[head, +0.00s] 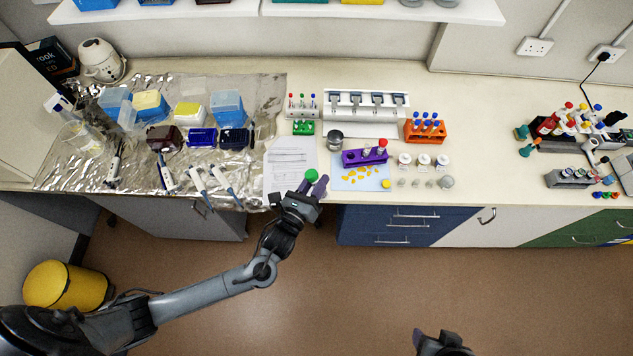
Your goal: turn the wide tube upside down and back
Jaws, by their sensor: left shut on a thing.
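A purple rack (352,161) stands on the bench to the right of the gripper and holds tubes, one with a red cap. My right gripper (432,342) shows only in part at the bottom edge, away from the bench; its fingers are not clear.
A printed sheet (284,157) lies behind the left gripper. A blue mat (344,184) with yellow bits lies to its right. An orange rack (427,138) with blue-capped tubes stands further back. Pipettes and tip boxes lie on foil (135,186) at left. Free bench lies at right (490,140).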

